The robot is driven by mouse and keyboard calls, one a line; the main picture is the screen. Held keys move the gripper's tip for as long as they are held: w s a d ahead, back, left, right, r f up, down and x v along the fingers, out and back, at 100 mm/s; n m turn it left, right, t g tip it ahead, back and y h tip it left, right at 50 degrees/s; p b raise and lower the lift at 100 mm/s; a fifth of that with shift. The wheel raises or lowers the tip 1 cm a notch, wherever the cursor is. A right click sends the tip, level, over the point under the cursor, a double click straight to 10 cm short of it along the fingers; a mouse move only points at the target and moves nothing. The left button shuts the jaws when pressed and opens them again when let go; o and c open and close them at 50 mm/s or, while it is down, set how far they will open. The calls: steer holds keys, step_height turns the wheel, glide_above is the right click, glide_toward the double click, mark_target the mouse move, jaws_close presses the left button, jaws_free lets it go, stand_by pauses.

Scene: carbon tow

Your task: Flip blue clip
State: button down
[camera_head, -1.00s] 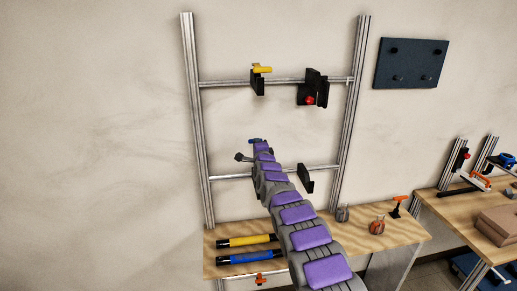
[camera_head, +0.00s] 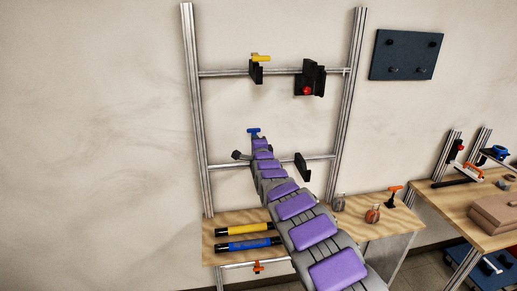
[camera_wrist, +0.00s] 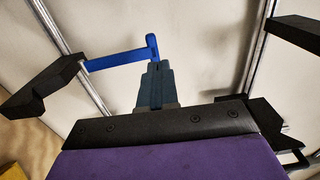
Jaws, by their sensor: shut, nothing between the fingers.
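The blue clip (camera_head: 253,131) shows its T-shaped blue handle just above the tip of my arm, at the left part of the frame's lower rail. In the wrist view its long blue handle (camera_wrist: 118,59) runs from a black bracket (camera_wrist: 42,86) on the left to a short crosspiece at the upper middle. My gripper (camera_wrist: 153,72) is shut and empty, its fingertips just below that crosspiece. I cannot tell whether they touch it. In the head view my arm hides the gripper and most of the clip's base.
A yellow-handled clip (camera_head: 260,58) and a black holder with a red knob (camera_head: 307,90) sit on the upper rail. A black bracket (camera_head: 302,167) is on the lower rail, right of my arm. Yellow (camera_head: 243,229) and blue (camera_head: 243,244) tubes lie on the bench below.

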steer(key=s+d+f+n+g+h+b, duration=0.15)
steer(key=s+d+g+h, duration=0.25)
steer(key=s+d, duration=0.9)
steer(key=s+d+n+g+h+b, duration=0.1)
steer(key=s+d+n+g+h, duration=0.2)
steer(key=s+d, duration=1)
steer(key=s+f+n+g+b, duration=0.1)
steer(key=s+f+n+g, duration=0.2)
steer(key=s, duration=1.2)
steer(key=s+f+n+g+y+b, duration=0.1)
steer(key=s+f+n+g, duration=0.3)
steer(key=s, duration=1.1)
steer(key=s+f+n+g+y+b, duration=0.1)
steer(key=s+f+n+g, duration=0.2)
steer(key=s, duration=1.2)
step_height(320, 180, down, 3)
steer(key=shift+s+a+r+g+b, duration=0.2)
steer(key=shift+s+a+g+b, duration=0.15)
steer(key=shift+g, duration=0.75)
